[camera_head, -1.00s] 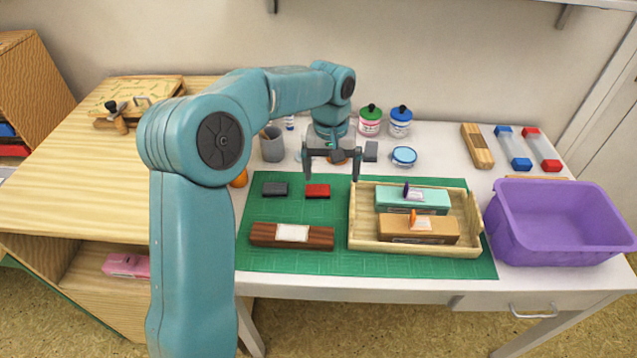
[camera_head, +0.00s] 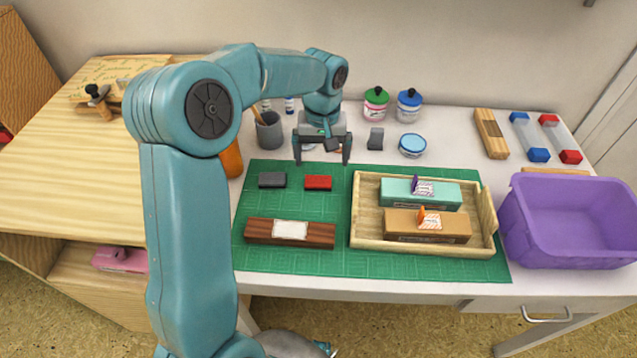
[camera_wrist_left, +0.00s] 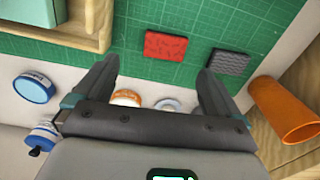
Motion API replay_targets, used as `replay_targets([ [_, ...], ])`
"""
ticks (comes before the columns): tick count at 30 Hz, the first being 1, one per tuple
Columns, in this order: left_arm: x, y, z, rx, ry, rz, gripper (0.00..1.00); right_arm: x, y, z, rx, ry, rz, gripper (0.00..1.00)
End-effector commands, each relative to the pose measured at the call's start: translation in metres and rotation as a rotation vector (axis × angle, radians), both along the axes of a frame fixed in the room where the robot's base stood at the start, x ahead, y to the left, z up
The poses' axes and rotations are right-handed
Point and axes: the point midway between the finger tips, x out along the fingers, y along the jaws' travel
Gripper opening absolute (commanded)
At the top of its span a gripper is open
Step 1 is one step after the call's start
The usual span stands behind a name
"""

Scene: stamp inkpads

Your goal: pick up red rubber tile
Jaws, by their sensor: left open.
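The red rubber tile (camera_head: 318,183) lies flat on the green cutting mat (camera_head: 290,205), just right of a dark grey tile (camera_head: 272,180). My left gripper (camera_head: 322,162) is open and empty, above and just behind the red tile. In the left wrist view the red tile (camera_wrist_left: 165,46) shows beyond and between the two spread fingers (camera_wrist_left: 157,80), with the grey tile (camera_wrist_left: 230,62) to its right. Neither finger appears to touch a tile. My right gripper is not in view.
A dark wooden block (camera_head: 262,232) with a white label lies in front of the tiles. A wooden tray (camera_head: 365,237) with two boxes stands to the right, beside a purple bin (camera_head: 520,240). An orange cylinder (camera_head: 231,160), a grey cup (camera_head: 270,135) and jars (camera_head: 408,108) stand around the back.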

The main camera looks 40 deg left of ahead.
Motion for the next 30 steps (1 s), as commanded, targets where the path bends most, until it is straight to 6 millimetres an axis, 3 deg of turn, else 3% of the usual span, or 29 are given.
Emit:
replay_targets([
  [3, 0.0, 0.0, -0.016, -0.001, 0.002, 0.0, 0.98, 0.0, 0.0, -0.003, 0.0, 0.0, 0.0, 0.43],
  [8, 0.0, 0.002, -0.027, -0.001, 0.001, 0.001, 0.98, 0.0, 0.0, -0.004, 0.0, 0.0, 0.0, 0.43],
  [16, -0.005, 0.006, -0.068, -0.001, 0.002, 0.0, 0.98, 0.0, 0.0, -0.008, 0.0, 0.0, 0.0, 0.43],
  [25, -0.004, 0.007, -0.073, 0.0, -0.001, 0.001, 0.98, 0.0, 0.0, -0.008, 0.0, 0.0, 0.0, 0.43],
  [30, -0.004, 0.007, -0.073, -0.001, -0.001, 0.001, 0.43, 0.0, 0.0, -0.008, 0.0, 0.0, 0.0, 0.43],
])
